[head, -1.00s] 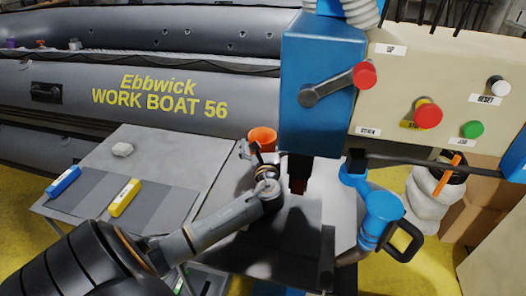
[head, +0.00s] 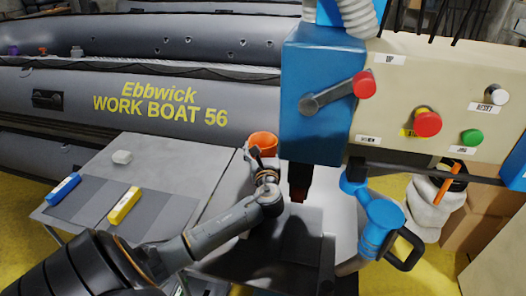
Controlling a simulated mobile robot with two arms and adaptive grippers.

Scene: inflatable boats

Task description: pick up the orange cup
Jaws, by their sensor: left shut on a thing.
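The orange cup (head: 263,141) shows in the head view at the back of the work surface, just left of the blue machine head. My left gripper (head: 256,156) is at the cup's near left side, shut on it. The arm comes in from the lower left, and the gripper hides the cup's lower part. The cup looks upright, with its open rim facing up. I cannot tell whether its base touches the surface. My right gripper is not in view.
The blue machine head (head: 318,95) with a red-knobbed lever stands close right of the cup. A control panel (head: 440,100) is at the right. A grey table (head: 165,165) holds blue and yellow blocks. A grey inflatable boat (head: 60,115) lies behind.

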